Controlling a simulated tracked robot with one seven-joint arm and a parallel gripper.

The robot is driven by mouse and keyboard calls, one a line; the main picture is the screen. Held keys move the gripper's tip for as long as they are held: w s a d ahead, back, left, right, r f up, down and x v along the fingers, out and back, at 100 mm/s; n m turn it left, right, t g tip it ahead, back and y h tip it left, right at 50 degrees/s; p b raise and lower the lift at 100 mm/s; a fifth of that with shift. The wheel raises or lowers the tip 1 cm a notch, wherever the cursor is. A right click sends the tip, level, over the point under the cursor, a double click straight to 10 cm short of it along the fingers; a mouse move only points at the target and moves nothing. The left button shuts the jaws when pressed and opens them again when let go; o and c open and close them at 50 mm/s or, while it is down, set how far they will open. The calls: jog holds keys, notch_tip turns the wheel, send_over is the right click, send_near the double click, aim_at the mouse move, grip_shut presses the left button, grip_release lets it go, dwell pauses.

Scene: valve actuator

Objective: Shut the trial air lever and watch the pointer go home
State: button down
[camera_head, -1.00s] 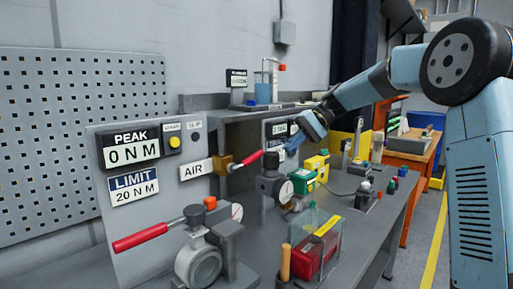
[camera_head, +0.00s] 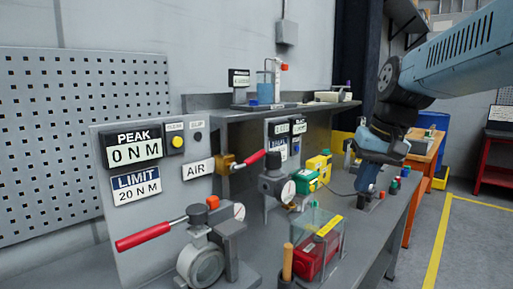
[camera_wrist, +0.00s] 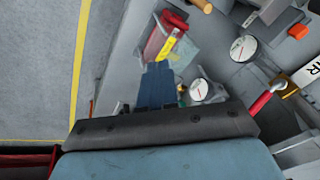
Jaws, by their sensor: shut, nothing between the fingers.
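The trial air lever (camera_head: 253,159) has a red handle on a brass valve, beside the AIR label (camera_head: 199,168). Its handle slants up to the right. In the wrist view the red handle (camera_wrist: 261,102) is at the right. One white dial (camera_head: 288,191) is on the grey regulator below the lever, and another dial (camera_head: 239,211) is by the large valve. Both dials show in the wrist view, at the lower one (camera_wrist: 200,90) and the upper one (camera_wrist: 243,48), with thin red pointers; their readings are too small. My gripper (camera_head: 364,203) points down over the right bench, shut and empty, apart from the lever.
A clear box (camera_head: 318,242) with a red object stands at the bench front. A long red-handled lever (camera_head: 148,236) is at left front. The PEAK display (camera_head: 134,151) reads 0 NM.

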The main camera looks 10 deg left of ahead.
jog(key=s+d+t+h, duration=0.1)
jog(key=s+d, duration=0.2)
jog(key=s, duration=0.1)
notch_tip(320, 180, up, 14)
jog(key=f+n, duration=0.1)
jog(key=n, duration=1)
send_over(257, 154)
jog(key=s, duration=0.6)
jog(key=shift+t+h, duration=0.3)
jog(key=shift+t, duration=0.1)
jog(key=x, duration=0.9)
jog(key=d+x, duration=0.1)
jog(key=x, duration=0.3)
jog(key=shift+w+f, duration=0.15)
